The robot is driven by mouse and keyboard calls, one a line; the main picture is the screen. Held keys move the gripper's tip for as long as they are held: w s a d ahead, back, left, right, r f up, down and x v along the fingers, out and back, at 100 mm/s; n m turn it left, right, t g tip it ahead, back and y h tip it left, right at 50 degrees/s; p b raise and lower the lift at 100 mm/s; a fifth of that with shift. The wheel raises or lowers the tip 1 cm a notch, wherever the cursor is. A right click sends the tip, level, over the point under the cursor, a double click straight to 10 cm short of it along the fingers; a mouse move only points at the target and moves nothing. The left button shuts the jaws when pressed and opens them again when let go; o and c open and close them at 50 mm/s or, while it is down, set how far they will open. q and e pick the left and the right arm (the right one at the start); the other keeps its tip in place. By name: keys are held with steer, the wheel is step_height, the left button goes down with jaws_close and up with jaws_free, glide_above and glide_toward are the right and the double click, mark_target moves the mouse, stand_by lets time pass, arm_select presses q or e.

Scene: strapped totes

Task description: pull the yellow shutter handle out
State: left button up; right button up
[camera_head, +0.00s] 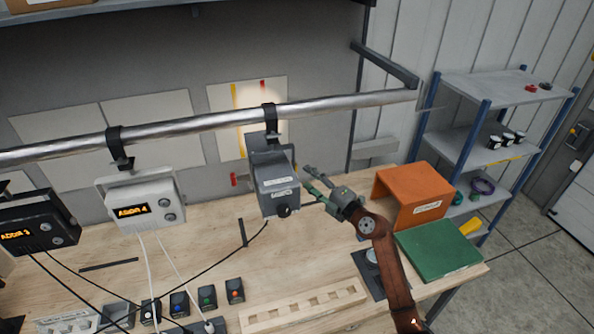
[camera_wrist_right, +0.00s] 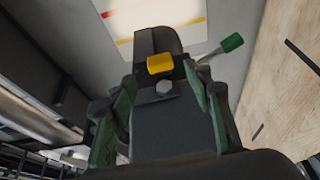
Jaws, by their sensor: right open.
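The yellow shutter handle (camera_wrist_right: 160,64) shows in the right wrist view as a small yellow tab on a dark grey body, just above a hex bolt. I cannot make it out in the head view. The grey box (camera_head: 277,188) hangs from the rail and has a black round knob on its front. My right gripper (camera_head: 309,178) is just right of this box, fingers pointing left towards it. In the right wrist view its green-padded fingers (camera_wrist_right: 160,78) are apart, with the yellow tab between them near the tips. Contact cannot be told. My left gripper is out of view.
A lever with a green tip (camera_wrist_right: 232,42) sticks out near the right finger. A metal rail (camera_head: 210,122) crosses above the bench. Loose cables cross the bench at left.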

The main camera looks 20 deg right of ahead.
steer(key=x, duration=0.7)
steer(key=shift+s, duration=0.1)
steer(key=shift+c, duration=0.2)
jaws_close()
stand_by(0.4)
